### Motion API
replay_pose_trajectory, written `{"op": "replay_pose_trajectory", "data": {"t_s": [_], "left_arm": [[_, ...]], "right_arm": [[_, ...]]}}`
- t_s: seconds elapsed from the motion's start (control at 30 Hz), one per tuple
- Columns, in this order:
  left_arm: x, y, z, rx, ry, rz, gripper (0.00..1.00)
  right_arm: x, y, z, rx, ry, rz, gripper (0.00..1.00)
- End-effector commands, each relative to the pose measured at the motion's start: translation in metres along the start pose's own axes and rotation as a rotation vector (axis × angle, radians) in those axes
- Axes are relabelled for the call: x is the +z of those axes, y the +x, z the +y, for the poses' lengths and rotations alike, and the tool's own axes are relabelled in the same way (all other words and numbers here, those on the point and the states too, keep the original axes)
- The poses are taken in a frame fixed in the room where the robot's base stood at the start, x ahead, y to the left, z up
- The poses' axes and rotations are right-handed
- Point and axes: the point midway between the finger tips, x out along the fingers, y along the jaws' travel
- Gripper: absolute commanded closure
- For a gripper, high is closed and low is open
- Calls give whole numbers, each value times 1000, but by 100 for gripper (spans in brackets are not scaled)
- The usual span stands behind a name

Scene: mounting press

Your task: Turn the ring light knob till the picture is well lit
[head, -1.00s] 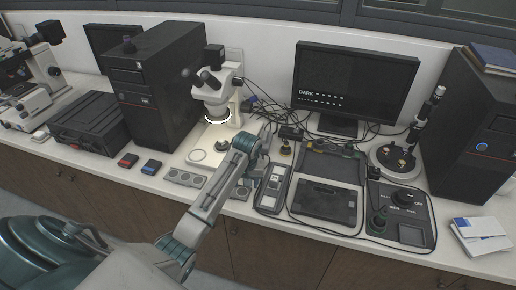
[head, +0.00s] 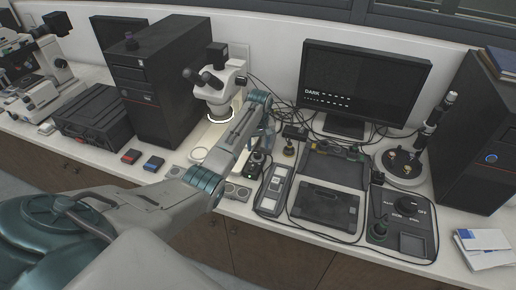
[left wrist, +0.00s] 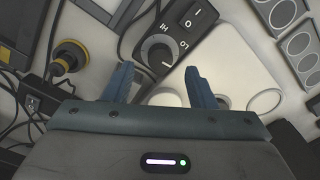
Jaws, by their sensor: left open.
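The ring light control box (left wrist: 170,40) is black, with a round dark-grey knob (left wrist: 158,52) marked HI and LO and a rocker switch. In the head view the box (head: 255,168) stands upright-looking beside my arm, partly hidden. My left gripper (left wrist: 157,72) is open and empty, its two blue fingers pointing at the knob with the knob beyond the gap between them. I cannot tell if they touch it. The gripper also shows in the head view (head: 262,142). The microscope's ring light (head: 219,120) glows. The monitor (head: 362,85) is black and reads DARK.
The microscope base (head: 205,145) stands close to my left arm. Cables run behind the box.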

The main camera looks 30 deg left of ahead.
Motion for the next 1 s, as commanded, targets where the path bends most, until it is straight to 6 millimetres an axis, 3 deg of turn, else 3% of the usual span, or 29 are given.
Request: {"op": "replay_pose_trajectory", "data": {"t_s": [0.23, 0.6, 0.83, 1.0], "left_arm": [[0, 32, 0, -1, 1, -1, 49], [0, 39, 0, 1, 2, 1, 49], [0, 39, 0, 1, 1, 1, 92], [0, 38, 0, 1, 5, 1, 94]], "right_arm": [[-10, -9, -4, -5, 3, 12, 64], [-11, -9, -4, -5, 3, 12, 64], [-10, -9, -1, -2, 2, 11, 64], [-9, -10, 1, 0, 1, 10, 64]]}}
